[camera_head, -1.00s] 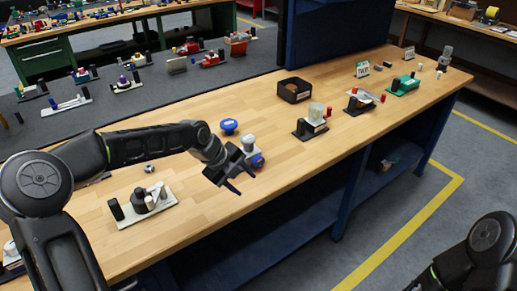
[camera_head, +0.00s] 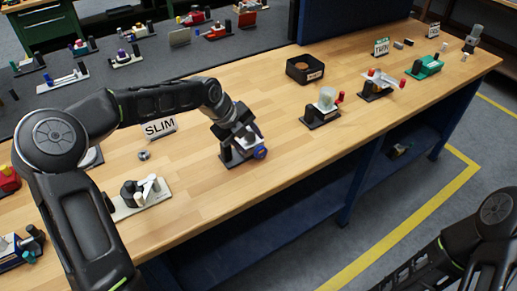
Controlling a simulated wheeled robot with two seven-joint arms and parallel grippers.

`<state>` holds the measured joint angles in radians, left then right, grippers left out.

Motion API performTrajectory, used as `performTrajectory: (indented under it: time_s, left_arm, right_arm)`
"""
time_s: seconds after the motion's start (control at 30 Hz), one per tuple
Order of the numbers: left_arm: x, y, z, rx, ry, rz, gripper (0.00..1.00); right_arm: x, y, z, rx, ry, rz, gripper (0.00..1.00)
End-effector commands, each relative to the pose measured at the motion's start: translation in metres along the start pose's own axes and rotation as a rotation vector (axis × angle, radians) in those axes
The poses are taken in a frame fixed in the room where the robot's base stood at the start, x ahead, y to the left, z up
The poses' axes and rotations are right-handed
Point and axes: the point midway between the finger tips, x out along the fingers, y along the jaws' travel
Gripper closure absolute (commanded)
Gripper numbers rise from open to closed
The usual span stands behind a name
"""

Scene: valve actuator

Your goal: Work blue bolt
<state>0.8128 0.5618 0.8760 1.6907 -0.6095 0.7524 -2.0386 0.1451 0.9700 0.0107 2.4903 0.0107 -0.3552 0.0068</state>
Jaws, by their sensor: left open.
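A small valve actuator (camera_head: 227,158) with a dark base stands on the wooden bench near the middle of the view. A round blue bolt-like end (camera_head: 260,152) faces the front right on it. My left gripper (camera_head: 243,143) is open and reaches down over the actuator, its fingers close around or beside its upper part. Whether they touch it I cannot tell. The gripper hides much of the actuator. The separate blue round cap seen earlier behind it is hidden, apparently by my arm. My right gripper is out of view; only my right arm shows at lower right.
A grey-white actuator (camera_head: 139,194) and a small metal nut (camera_head: 144,155) lie to the left, near the SLIM sign (camera_head: 160,128). A black bin (camera_head: 304,69) and another actuator (camera_head: 321,111) stand to the right. The bench's front edge is close; wood in front is clear.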

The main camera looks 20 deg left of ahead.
Motion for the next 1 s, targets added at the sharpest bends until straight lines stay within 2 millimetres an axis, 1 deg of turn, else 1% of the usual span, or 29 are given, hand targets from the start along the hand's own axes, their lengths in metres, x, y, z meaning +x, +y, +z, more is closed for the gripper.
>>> performTrajectory:
  time_s: [0.3,0.43,0.53,0.77,1.0]
  left_arm:
    - [0.048,-0.001,-0.002,0.000,0.004,0.001,0.51]
    - [0.060,-0.001,-0.001,0.001,0.002,0.000,0.51]
    - [0.065,0.000,-0.001,0.000,0.001,0.000,0.51]
    - [0.065,0.000,-0.001,0.000,0.001,0.001,0.51]
    - [0.065,0.000,-0.001,0.000,0.001,0.001,0.71]
  right_arm:
    - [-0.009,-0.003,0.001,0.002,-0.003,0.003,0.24]
    - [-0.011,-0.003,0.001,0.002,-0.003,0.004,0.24]
    - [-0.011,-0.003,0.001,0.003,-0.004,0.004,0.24]
    - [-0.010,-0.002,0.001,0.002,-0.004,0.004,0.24]
    - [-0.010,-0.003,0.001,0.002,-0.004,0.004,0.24]
